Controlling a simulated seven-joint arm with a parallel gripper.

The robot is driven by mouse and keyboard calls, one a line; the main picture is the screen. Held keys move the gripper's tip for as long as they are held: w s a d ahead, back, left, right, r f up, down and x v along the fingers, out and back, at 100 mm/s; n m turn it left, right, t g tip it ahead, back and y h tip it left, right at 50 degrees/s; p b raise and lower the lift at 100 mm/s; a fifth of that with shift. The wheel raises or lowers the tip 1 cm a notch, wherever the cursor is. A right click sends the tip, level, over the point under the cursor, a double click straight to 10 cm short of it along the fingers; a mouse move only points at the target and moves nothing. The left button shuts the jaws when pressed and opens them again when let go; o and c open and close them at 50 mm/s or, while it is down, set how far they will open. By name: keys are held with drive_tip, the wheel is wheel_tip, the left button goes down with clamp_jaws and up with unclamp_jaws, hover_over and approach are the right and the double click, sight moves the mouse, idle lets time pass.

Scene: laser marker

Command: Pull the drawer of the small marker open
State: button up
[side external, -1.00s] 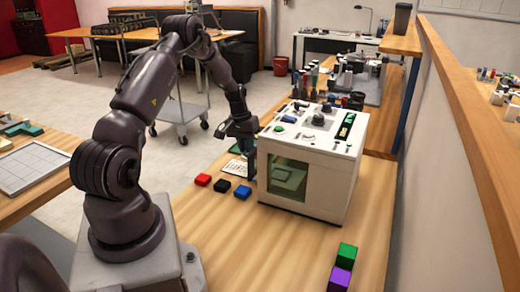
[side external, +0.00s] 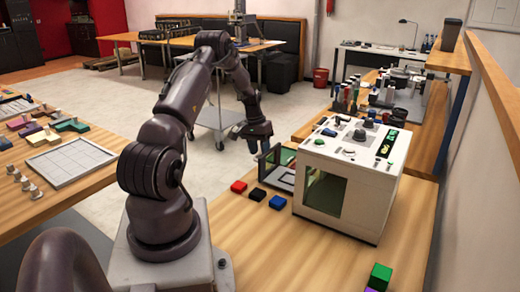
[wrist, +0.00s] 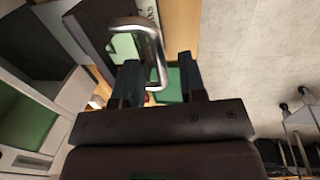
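The small marker (side external: 362,190) is a white box with knobs and a lit display on top. Its green-lined front opening (side external: 325,192) shows in the side view. The drawer (side external: 281,168) stands out to the left of the box, dark-framed with a pale green inside. My gripper (side external: 263,147) is above and beside the drawer's outer end. In the wrist view, the bent metal handle (wrist: 153,35) passes in front of my gripper (wrist: 163,80), with one leg reaching between the fingers. The fingers are apart, with a gap around that leg; whether either touches it is unclear.
Red (side external: 239,187), black (side external: 257,194) and blue (side external: 277,202) blocks lie on the table in front of the drawer. A green block (side external: 380,275) is at the near right. The wooden table (side external: 275,255) in front is clear.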

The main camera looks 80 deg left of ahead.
wheel_tip(320, 180, up, 13)
drive_tip(key=s+a, duration=0.1)
drive_tip(key=shift+s+a+f, duration=0.15)
drive_tip(key=shift+s+a, duration=0.1)
drive_tip(key=shift+s, duration=0.05)
idle(0.5)
